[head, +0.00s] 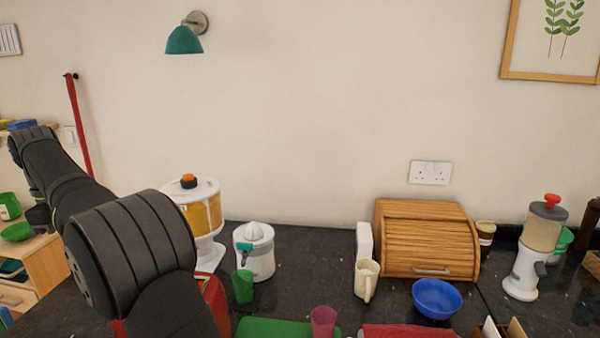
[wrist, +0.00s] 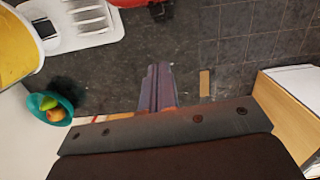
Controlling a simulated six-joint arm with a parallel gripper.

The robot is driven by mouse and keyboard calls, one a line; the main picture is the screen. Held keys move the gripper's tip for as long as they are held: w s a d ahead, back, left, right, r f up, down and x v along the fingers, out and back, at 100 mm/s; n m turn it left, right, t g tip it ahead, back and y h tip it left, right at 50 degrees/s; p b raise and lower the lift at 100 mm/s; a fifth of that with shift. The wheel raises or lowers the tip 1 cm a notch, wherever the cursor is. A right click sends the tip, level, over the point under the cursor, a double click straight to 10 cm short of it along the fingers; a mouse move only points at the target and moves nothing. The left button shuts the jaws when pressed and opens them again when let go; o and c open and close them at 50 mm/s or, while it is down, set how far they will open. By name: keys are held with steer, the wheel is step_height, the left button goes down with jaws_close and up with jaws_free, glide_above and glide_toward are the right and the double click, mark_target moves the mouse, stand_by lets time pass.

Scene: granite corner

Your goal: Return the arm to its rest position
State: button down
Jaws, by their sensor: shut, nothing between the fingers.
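My gripper (wrist: 160,70) shows in the wrist view with its two narrow fingers together and nothing between them. It is over a dark grey tiled surface (wrist: 120,75) and appears clear of nearby things. In the head view my black arm reaches from the bottom left across to the left edge, bent at a large joint. I cannot clearly make out the gripper there.
In the wrist view, a teal bowl of fruit (wrist: 67,103) is left and a wooden cabinet (wrist: 290,105) right. In the head view, a white dispenser (head: 205,250), a juicer (head: 262,262) and a green cup (head: 243,287) stand right of my arm, with a bread box (head: 425,240) farther right.

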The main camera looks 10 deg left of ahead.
step_height(320, 180, down, 15)
steer(key=d, duration=0.1)
steer(key=shift+d, duration=0.3)
steer(key=shift+w, duration=0.1)
step_height(320, 180, up, 17)
steer(key=a, duration=0.2)
steer(key=d+f, duration=0.1)
steer(key=f, duration=0.5)
steer(key=d+f, duration=0.2)
steer(key=f, duration=0.3)
steer(key=d+f, duration=0.2)
steer(key=f, duration=0.4)
steer(key=shift+w+f, duration=0.15)
steer(key=shift+f, duration=0.2)
step_height(320, 180, up, 12)
steer(key=shift+a+f, duration=0.25)
steer(key=shift+a, duration=0.05)
